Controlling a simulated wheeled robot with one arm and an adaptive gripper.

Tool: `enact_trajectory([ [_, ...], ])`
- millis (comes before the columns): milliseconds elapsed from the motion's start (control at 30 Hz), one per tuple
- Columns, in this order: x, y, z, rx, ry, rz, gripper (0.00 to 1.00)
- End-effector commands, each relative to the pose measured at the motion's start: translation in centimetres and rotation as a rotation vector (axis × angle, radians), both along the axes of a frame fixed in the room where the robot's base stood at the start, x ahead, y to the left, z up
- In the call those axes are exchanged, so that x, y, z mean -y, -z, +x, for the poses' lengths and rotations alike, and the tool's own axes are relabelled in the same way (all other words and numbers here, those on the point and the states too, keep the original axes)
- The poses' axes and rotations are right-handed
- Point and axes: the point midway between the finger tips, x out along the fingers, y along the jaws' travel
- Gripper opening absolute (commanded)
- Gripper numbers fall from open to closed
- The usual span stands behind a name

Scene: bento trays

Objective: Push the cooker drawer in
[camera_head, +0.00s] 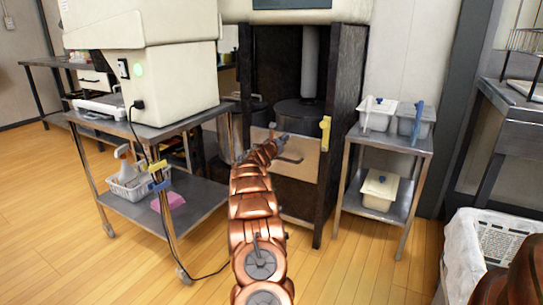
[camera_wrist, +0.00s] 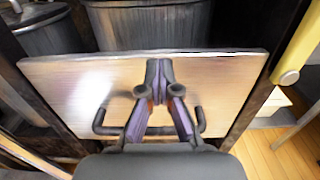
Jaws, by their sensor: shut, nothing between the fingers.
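The drawer front (camera_head: 305,165) is a pale panel with a dark bar handle, set low between the dark posts of the cooker cabinet (camera_head: 340,110). In the wrist view the drawer front (camera_wrist: 85,85) fills the middle, with its handle (camera_wrist: 101,122) along the lower part. My gripper (camera_head: 279,138) reaches to the panel from the front. Its fingertips (camera_wrist: 159,65) are together and empty, over the upper middle of the panel, above the handle. I cannot tell whether they touch it. How far the drawer stands out is unclear.
A dark pot (camera_head: 298,113) stands behind the panel. A yellow object (camera_head: 325,130) hangs on the right post. A steel cart (camera_head: 205,195) is on the left, and a small steel table (camera_head: 400,143) with lidded tubs is on the right. A white basket (camera_head: 495,240) stands at lower right.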

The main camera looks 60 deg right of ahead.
Motion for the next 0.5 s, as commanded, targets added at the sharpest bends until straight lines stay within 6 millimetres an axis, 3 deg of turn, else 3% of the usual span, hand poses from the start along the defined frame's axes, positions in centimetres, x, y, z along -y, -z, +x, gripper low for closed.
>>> enact_trajectory([
  [500, -4.3, -0.2, 0.2, -0.004, -0.003, 0.001, 0.0],
])
